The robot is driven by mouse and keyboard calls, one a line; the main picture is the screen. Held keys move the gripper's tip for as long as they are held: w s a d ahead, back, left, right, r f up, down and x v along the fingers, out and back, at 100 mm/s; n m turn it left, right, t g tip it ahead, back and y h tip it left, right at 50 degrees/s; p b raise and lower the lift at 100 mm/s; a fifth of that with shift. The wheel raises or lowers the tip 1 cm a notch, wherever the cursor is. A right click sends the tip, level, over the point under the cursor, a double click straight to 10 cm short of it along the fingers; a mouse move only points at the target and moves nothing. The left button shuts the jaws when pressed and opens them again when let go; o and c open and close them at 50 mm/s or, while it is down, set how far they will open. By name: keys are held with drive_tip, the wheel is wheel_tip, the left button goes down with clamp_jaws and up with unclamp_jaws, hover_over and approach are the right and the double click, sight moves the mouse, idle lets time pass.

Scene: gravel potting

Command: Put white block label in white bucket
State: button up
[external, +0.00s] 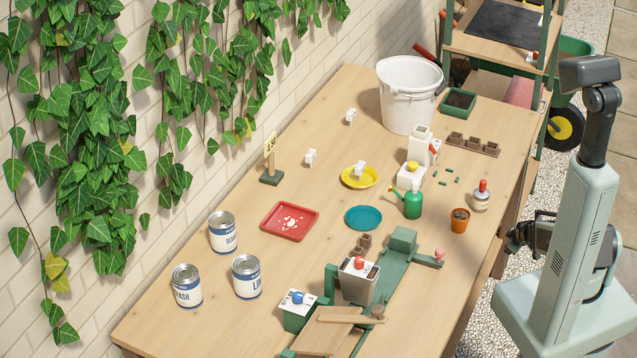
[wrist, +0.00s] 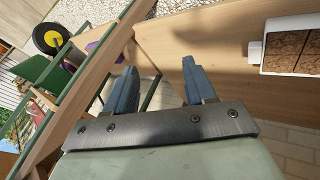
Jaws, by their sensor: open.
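Several small white blocks with label marks are on the wooden table in the external view: one (external: 351,116) near the back, one (external: 310,157) left of centre, and one (external: 360,168) at the yellow saucer (external: 371,180). The white bucket (external: 409,97) stands upright at the far end of the table; I cannot see its bottom. My gripper (external: 516,238) is beside the table's right edge, well away from the blocks and the bucket. In the wrist view my gripper (wrist: 157,68) has its two fingers apart with nothing between them.
A white bottle (external: 419,145), green watering can (external: 412,203) and terracotta pot (external: 460,220) stand between my gripper and the blocks. A red tray (external: 289,222), teal saucer (external: 363,218) and several cans (external: 223,232) are further left. A shelf (external: 497,45) stands behind the bucket.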

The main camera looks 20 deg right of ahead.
drive_tip(key=s+a+f+m+g+y, duration=0.1)
drive_tip(key=s+a+g, duration=0.3)
drive_tip(key=s, duration=0.7)
drive_tip(key=s+a+f+m+g, duration=0.2)
drive_tip(key=s+a+g, duration=0.3)
drive_tip(key=s+a, duration=0.3)
drive_tip(key=s+a+f+m+g+y, duration=0.1)
drive_tip(key=s+a+m+g, duration=0.2)
drive_tip(key=s, duration=1.3)
drive_tip(key=a+g, duration=0.1)
drive_tip(key=a, duration=0.2)
drive_tip(key=shift+s+a+f+y, duration=0.2)
drive_tip(key=shift+a+f+y, duration=0.1)
drive_tip(key=shift+a, duration=0.1)
